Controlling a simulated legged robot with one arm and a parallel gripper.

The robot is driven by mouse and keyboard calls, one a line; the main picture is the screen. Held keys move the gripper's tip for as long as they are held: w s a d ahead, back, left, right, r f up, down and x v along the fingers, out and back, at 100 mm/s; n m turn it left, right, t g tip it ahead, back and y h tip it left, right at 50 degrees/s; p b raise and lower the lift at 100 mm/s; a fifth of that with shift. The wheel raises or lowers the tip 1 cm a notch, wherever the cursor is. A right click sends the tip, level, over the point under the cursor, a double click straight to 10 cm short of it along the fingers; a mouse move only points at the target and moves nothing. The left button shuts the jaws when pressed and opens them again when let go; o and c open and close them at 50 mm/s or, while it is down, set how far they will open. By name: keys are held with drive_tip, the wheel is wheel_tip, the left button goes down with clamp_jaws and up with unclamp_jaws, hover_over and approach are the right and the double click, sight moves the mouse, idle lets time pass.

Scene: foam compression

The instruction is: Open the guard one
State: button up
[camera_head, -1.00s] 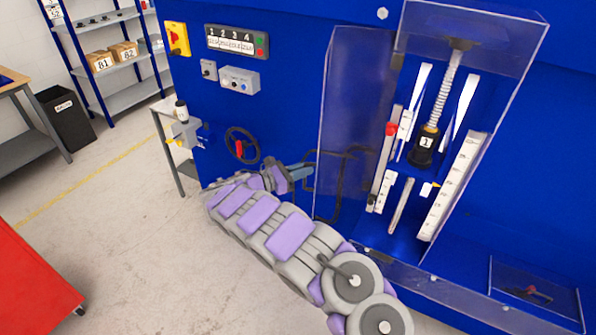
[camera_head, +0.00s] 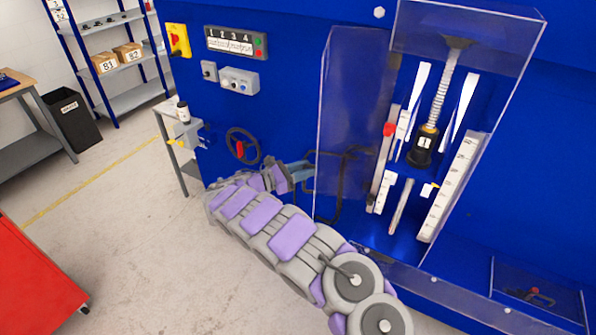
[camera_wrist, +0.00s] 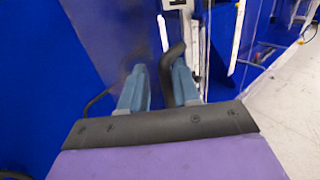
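A clear guard door panel (camera_head: 352,110) stands at the left of the test bay, in front of the blue machine. A dark bent handle (camera_head: 338,190) is at its lower part. My gripper (camera_head: 302,171) is beside this handle, at its left. In the wrist view, my gripper (camera_wrist: 158,82) has its two blue-grey fingers apart. The dark handle (camera_wrist: 167,62) runs down between them, close to the right finger. I cannot tell whether they touch. Inside the bay are a spring column (camera_head: 446,85) with a black block marked 1 (camera_head: 424,146) and a white scale (camera_head: 455,185).
A black handwheel (camera_head: 243,146) and a small side table (camera_head: 170,125) are left of my arm. A control panel marked 1 to 4 (camera_head: 236,42) is above. A clear low box (camera_head: 535,298) is at lower right. A red cabinet (camera_head: 35,280) stands at lower left; the floor between is clear.

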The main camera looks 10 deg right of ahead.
drive_tip(key=v, duration=1.7)
drive_tip(key=shift+a, duration=0.35)
drive_tip(key=shift+d, duration=0.15)
